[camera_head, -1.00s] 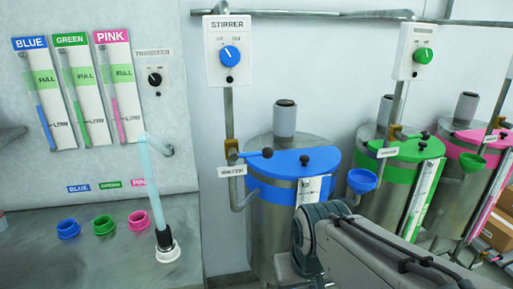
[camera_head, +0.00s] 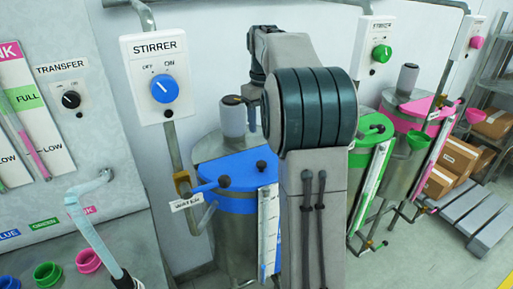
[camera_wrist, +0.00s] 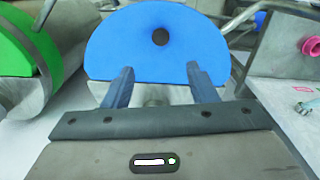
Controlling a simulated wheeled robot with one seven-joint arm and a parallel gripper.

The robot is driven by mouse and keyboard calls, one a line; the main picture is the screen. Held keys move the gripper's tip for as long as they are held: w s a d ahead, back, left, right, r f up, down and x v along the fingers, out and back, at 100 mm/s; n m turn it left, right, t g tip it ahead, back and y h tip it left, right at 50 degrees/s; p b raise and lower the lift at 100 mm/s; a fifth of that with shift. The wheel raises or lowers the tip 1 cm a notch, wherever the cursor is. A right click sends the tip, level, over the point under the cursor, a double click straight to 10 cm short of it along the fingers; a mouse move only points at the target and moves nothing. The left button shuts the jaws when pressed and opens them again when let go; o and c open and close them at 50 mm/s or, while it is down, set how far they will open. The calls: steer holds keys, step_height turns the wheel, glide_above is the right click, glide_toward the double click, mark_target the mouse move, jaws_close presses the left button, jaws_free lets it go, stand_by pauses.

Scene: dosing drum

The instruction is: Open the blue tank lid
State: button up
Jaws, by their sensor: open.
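The blue tank lid (camera_head: 232,168) is a flat half-disc on top of the steel tank (camera_head: 235,235) in the head view, and it looks closed. A dark round knob (camera_head: 261,166) sits near its front edge. In the wrist view the blue lid (camera_wrist: 155,45) fills the upper middle, with a dark round spot, apparently the knob (camera_wrist: 160,37). My gripper (camera_wrist: 157,72) is open and empty, its two fingers pointing towards the lid. I cannot tell how far the fingertips are from it.
A blue water valve handle (camera_head: 208,186) and pipe stand left of the tank. The stirrer box (camera_head: 160,80) hangs above. The green tank lid (camera_head: 372,130) and pink tank lid (camera_head: 420,112) are to the right. Boxes (camera_head: 450,170) lie on a pallet at far right.

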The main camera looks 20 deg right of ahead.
mark_target(262, 163)
step_height(262, 163, down, 14)
steer(key=shift+r+p, duration=0.2)
steer(key=shift+p, duration=0.45)
steer(key=shift+w, duration=0.1)
jaws_close()
